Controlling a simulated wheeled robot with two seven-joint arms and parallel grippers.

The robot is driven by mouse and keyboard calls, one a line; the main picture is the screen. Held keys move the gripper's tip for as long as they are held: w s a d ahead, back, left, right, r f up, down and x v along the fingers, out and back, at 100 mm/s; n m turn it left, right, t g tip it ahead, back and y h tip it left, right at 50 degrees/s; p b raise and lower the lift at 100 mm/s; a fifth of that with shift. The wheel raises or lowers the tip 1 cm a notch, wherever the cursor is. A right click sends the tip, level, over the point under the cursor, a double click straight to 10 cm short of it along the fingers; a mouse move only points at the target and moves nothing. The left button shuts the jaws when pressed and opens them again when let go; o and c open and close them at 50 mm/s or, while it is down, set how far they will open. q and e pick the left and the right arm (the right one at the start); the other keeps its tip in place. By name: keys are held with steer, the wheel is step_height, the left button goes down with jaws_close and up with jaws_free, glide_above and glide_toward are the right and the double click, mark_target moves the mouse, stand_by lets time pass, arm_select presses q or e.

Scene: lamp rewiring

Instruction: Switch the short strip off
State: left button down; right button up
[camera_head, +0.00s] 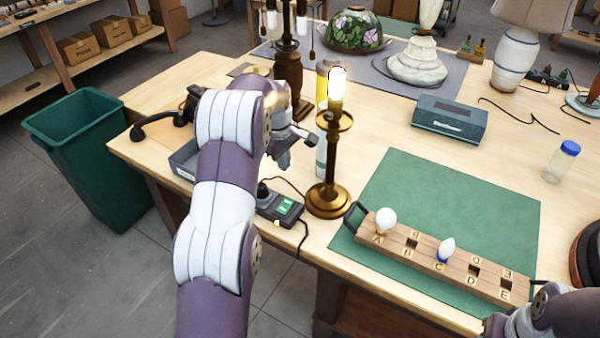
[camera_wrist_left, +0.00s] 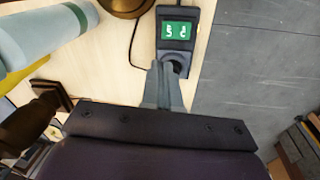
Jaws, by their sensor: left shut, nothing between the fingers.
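The short strip (camera_head: 291,213) is a dark power strip near the table's front edge, with a lit green panel (camera_head: 285,207) and a black plug at its left end. In the left wrist view the strip (camera_wrist_left: 177,13) shows its green panel (camera_wrist_left: 178,32) with light marks. My left gripper (camera_head: 283,163) is shut and empty, above and behind the strip's plug end. In the left wrist view its fingertips (camera_wrist_left: 170,68) overlap the socket end; contact cannot be told. A candlestick lamp (camera_head: 331,165) beside the strip has a glowing bulb (camera_head: 337,86). My right gripper's fingers are not seen.
A wooden lettered rack (camera_head: 425,259) with bulbs lies on a green mat (camera_head: 480,195). A grey-blue box (camera_head: 449,118) stands behind it. A green bin (camera_head: 95,150) stands on the floor at left. A shallow grey tray (camera_head: 183,160) is behind my left arm.

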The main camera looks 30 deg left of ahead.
mark_target(288, 202)
arm_select(q)
steer(key=f+p, duration=0.1)
steer(key=f, duration=0.3)
steer(key=f+n+p, duration=0.1)
steer(key=f, duration=0.3)
steer(key=f+n+p, duration=0.1)
steer(key=f, duration=0.3)
steer(key=shift+d+p, duration=0.25)
steer(key=shift+p, duration=0.05)
steer(key=shift+w+f, duration=0.1)
steer(key=shift+f, duration=0.45)
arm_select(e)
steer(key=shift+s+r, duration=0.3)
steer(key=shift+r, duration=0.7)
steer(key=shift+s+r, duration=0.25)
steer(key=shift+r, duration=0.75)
